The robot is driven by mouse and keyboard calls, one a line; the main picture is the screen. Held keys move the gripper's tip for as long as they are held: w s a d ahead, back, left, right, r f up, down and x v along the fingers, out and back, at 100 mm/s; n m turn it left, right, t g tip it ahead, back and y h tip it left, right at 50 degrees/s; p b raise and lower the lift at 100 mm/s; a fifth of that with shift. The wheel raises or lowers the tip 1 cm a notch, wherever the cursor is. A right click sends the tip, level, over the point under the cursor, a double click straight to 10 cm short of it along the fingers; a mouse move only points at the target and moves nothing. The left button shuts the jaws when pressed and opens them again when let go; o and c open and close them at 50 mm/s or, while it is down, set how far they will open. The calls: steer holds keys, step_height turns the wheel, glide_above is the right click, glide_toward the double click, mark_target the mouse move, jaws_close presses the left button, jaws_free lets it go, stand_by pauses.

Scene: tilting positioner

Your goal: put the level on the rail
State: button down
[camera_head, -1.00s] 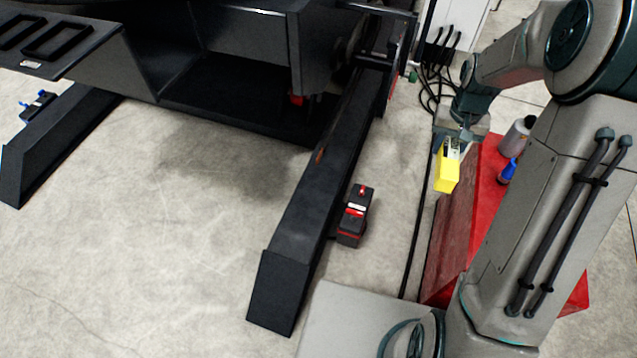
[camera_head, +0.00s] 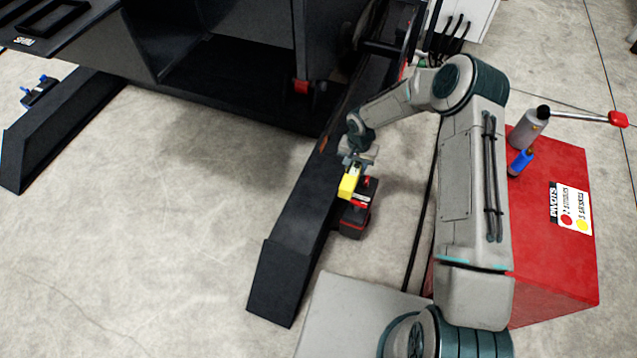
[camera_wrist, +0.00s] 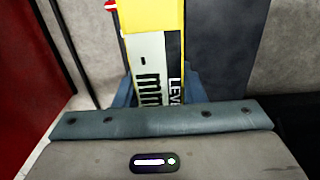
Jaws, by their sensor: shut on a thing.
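The level is a yellow bar (camera_head: 349,184) with a pale labelled face; it also fills the upper middle of the wrist view (camera_wrist: 150,62). My gripper (camera_head: 355,162) is shut on it, with a finger on each side in the wrist view (camera_wrist: 160,95). The dark rail (camera_head: 306,215) is a long floor beam running from the machine toward the front. In the head view the level overlaps the rail's right edge; I cannot tell whether they touch.
A black and red device (camera_head: 356,219) stands on the floor right of the rail. A red cabinet (camera_head: 560,270) carries a grey bottle (camera_head: 527,130), a blue-handled tool (camera_head: 520,161) and a long red-ended bar (camera_head: 585,117). A black cable (camera_head: 421,225) lies on the floor between.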

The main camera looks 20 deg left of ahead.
steer(key=b, duration=0.5)
glide_above(319, 183)
step_height(319, 183, down, 7)
steer(key=shift+w+a+f, duration=0.1)
steer(key=shift+a+f, duration=0.05)
steer(key=shift+f+b, duration=0.7)
steer(key=shift+f, duration=1.25)
steer(key=shift+f, duration=0.25)
steer(key=c, duration=0.9)
jaws_free()
steer(key=shift+r, duration=0.15)
step_height(319, 183, up, 12)
steer(key=p, duration=0.4)
steer(key=shift+p, duration=0.35)
